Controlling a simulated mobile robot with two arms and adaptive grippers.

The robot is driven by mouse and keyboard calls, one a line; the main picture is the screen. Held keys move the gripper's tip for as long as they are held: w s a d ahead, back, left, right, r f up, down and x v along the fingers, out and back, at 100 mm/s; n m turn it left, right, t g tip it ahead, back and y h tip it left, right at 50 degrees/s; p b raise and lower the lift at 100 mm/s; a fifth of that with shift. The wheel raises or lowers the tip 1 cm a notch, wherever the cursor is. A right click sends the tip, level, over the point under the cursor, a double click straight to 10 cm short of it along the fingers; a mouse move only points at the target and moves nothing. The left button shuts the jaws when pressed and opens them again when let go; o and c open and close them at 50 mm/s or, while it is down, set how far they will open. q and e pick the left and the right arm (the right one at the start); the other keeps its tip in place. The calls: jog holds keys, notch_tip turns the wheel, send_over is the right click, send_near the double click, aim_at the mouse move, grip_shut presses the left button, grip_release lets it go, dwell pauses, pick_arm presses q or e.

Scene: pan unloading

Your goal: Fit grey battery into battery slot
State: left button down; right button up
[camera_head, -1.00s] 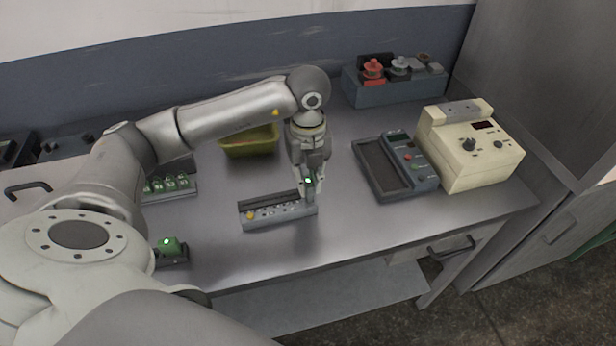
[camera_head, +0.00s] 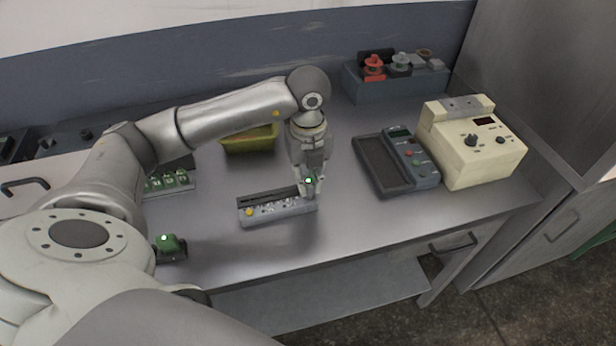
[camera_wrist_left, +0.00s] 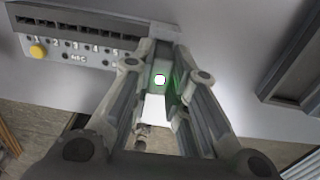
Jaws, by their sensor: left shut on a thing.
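The grey battery (camera_wrist_left: 160,77), with a lit green light, is between the fingers of my left gripper (camera_head: 311,188). Its body is mostly hidden by the fingers in the head view. My left gripper (camera_wrist_left: 163,72) is shut on it at the right end of a grey battery rack (camera_head: 268,214). In the left wrist view the rack (camera_wrist_left: 75,50) shows a row of dark slots, numbers below them and a yellow button at its left end. The battery overlaps the rack's right end there; I cannot tell how deep it sits. My right gripper is out of view.
A yellow-green bin (camera_head: 250,141) stands behind the rack. A dark tray device (camera_head: 382,168) and a cream instrument (camera_head: 470,145) stand to the right. Green cells (camera_head: 168,181) and a small green-lit block (camera_head: 168,243) are at the left. The bench in front of the rack is clear.

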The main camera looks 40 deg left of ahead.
pick_arm(q)
jog(key=shift+f+b, duration=0.4)
jog(key=shift+f, duration=0.2)
jog(key=c, duration=1.3)
grip_release()
jog(key=shift+r, duration=0.1)
notch_tip(320, 180, up, 12)
